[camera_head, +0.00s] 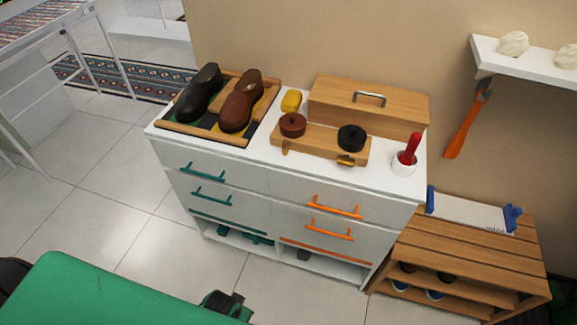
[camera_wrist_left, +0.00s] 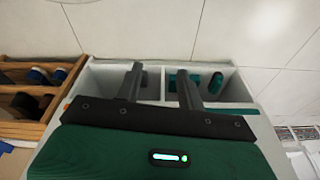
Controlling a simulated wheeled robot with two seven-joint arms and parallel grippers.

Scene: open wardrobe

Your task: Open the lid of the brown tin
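The brown tin (camera_head: 292,125) is a small round reddish-brown tin with its lid on. It sits on the left part of a wooden tray in front of a wooden box, on top of the white cabinet. A black round tin (camera_head: 351,138) sits to its right on the same tray. My left gripper shows in the left wrist view (camera_wrist_left: 159,84), with two dark fingers apart and nothing between them. In the head view, a dark part of it (camera_head: 224,303) shows at the bottom, low in front of the cabinet and far from the tin. My right gripper is out of view.
The wooden box (camera_head: 368,104) with a metal handle stands behind the tins. A yellow object (camera_head: 291,101) is beside it. Shoes on a tray (camera_head: 205,138) are left; a white cup (camera_head: 404,163) with a red handle is right. A slatted wooden rack (camera_head: 470,255) stands right of the cabinet (camera_head: 275,196).

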